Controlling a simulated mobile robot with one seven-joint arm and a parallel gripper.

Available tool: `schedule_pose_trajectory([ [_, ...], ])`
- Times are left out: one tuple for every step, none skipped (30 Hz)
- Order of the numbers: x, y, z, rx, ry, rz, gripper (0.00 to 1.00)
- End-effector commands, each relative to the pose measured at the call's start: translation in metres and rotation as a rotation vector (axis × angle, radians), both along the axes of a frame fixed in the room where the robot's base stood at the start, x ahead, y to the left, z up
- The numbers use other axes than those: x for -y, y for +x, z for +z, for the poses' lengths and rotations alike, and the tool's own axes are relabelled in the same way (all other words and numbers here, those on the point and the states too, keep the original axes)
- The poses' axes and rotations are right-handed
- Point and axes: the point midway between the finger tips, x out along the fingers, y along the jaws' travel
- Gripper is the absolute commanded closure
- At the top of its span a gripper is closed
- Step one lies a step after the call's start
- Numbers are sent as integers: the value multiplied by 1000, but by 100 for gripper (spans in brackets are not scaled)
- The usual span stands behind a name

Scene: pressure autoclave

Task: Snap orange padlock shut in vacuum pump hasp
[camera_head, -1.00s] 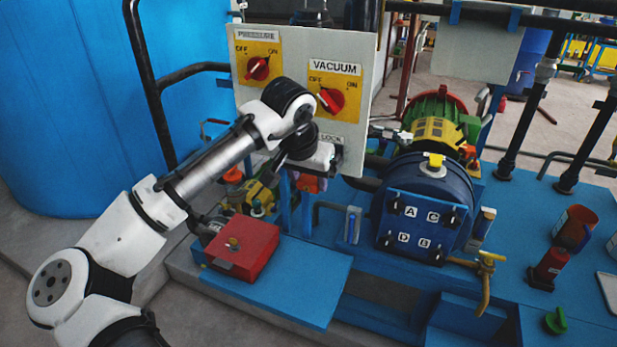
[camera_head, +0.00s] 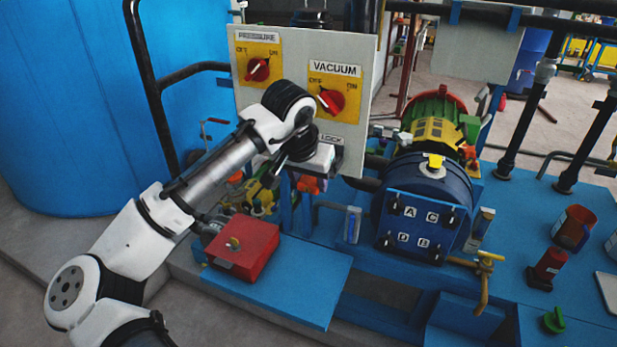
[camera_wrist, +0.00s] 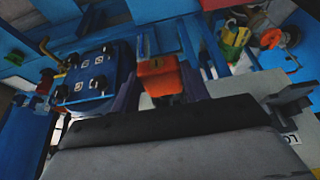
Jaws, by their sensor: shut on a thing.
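The orange padlock (camera_wrist: 160,78) is between the fingers of my gripper (camera_wrist: 160,84) in the wrist view, and my gripper is shut on it. In the head view the padlock (camera_head: 311,184) shows just below my gripper, at the lower edge of the grey control panel (camera_head: 352,130). The LOCK label (camera_head: 331,140) is on the panel close to my wrist, and part of it shows at the right of the wrist view (camera_wrist: 290,138). My gripper hides most of the hasp area. I cannot tell whether the shackle passes through the hasp.
The panel carries red PRESSURE (camera_head: 258,69) and VACUUM (camera_head: 331,101) knobs. A red box (camera_head: 241,247) sits on a blue platform (camera_head: 300,290) below. The blue round chamber (camera_head: 425,195) stands to the right, and a black rail (camera_head: 146,80) rises at left.

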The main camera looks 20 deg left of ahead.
Motion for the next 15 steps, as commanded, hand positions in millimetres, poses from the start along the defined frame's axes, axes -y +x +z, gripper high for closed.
schedule_pose_trajectory([
  [0,0,0,1,0,0,85],
  [0,0,0,1,0,0,85],
  [0,0,0,1,0,0,85],
  [0,0,0,1,0,0,85],
  [0,0,0,1,0,0,85],
  [0,1,0,1,0,0,85],
  [0,1,0,1,0,0,85],
  [0,2,1,1,0,0,85],
  [0,2,1,1,0,0,85],
  [0,3,1,1,0,0,85],
  [0,4,1,1,0,0,85],
  [0,5,1,2,0,0,85],
  [0,5,1,2,0,0,85],
  [0,6,1,2,0,0,85],
  [0,6,1,2,0,0,85],
])
